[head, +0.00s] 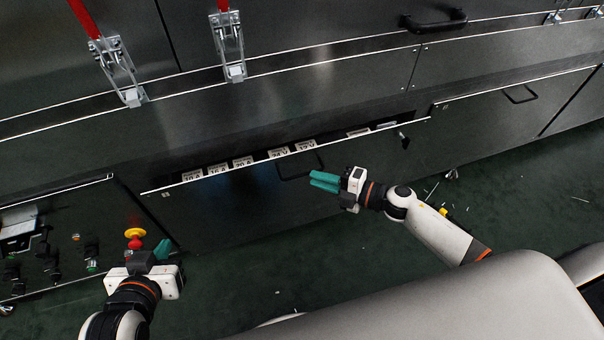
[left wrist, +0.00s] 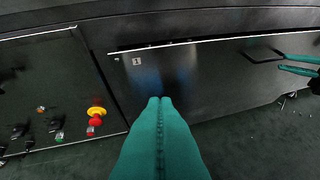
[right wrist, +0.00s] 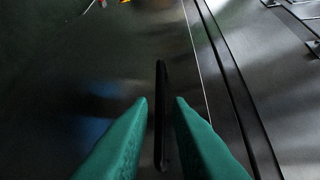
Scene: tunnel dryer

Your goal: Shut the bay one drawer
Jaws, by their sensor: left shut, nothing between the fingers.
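The bay one drawer (head: 225,215) is a dark front panel marked "1" (left wrist: 136,61) at its upper left. It stands partly open, with a row of white labels (head: 243,162) showing inside behind its top edge. Its black bar handle (head: 283,176) also shows in the right wrist view (right wrist: 161,110), between the fingers. My right gripper (head: 314,181) has teal fingers, is open and straddles the handle's line; I cannot tell whether it touches. My left gripper (head: 162,250) is shut and empty, low in front of the drawer's left end; its fingers fill the lower middle of the left wrist view (left wrist: 160,103).
A control panel (head: 60,230) with knobs and a red and yellow stop button (head: 135,238) is at the left, near my left gripper. Another closed drawer (head: 500,115) is at the right. Red-handled clamps (head: 118,70) hang above. The green floor has scattered debris.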

